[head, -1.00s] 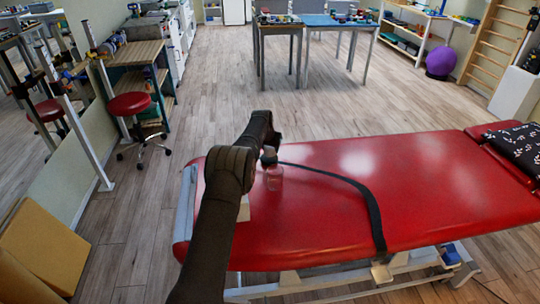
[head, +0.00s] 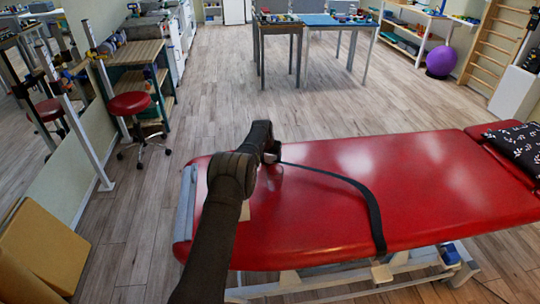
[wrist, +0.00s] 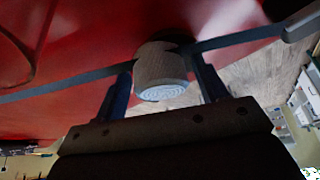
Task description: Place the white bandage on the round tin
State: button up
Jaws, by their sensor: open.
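The white bandage (wrist: 161,72) is a pale, textured roll in the wrist view, with its spiral end facing the camera. My gripper (wrist: 163,84) is open, with one dark finger on each side of the roll. I cannot tell whether either finger touches it. In the head view my arm reaches over the left part of the red couch, and its end hides the bandage almost wholly. I cannot make out the round tin in either view.
The red treatment couch (head: 330,205) has a dark strap (head: 372,205) across it, which passes behind the roll in the wrist view. A small beige patch (head: 244,211) shows beside my arm. The couch's middle right is clear. A patterned black cushion (head: 520,145) lies at the right end.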

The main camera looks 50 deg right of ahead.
jog(key=shift+r, duration=0.1)
jog(key=shift+a+r, duration=0.15)
jog(key=shift+r, duration=0.4)
jog(key=v, duration=1.1)
jog(key=shift+f, duration=0.1)
jog(key=x, duration=1.2)
jog(key=shift+f, duration=0.15)
jog(key=shift+r, duration=0.25)
